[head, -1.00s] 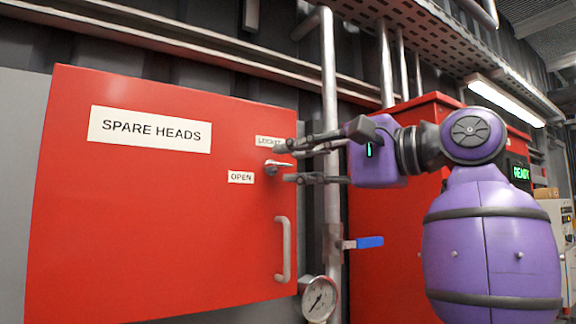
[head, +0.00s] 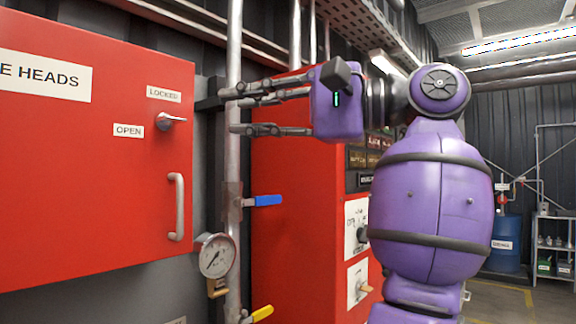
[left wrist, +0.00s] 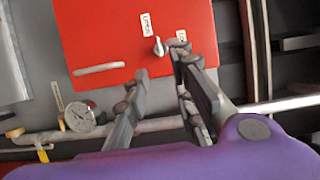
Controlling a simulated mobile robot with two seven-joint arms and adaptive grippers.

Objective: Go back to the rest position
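My left gripper (head: 230,110) is open and empty in the head view, its fingers reaching left in front of a vertical steel pipe (head: 233,185). It is right of the red SPARE HEADS cabinet (head: 75,180), apart from its small metal latch lever (head: 170,121). The lever points right, between the LOCKED and OPEN labels. The cabinet door looks shut. In the left wrist view the open fingers (left wrist: 160,60) show with nothing between them, and the lever (left wrist: 158,46) shows beyond them. My right gripper is not in view.
A pressure gauge (head: 216,256), a blue-handled valve (head: 263,201) and a yellow-handled valve (head: 262,313) sit on the pipework. A red panel (head: 290,220) stands behind my arm. Open floor (head: 500,300), a blue drum (head: 505,243) and a shelf (head: 553,245) lie at the right.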

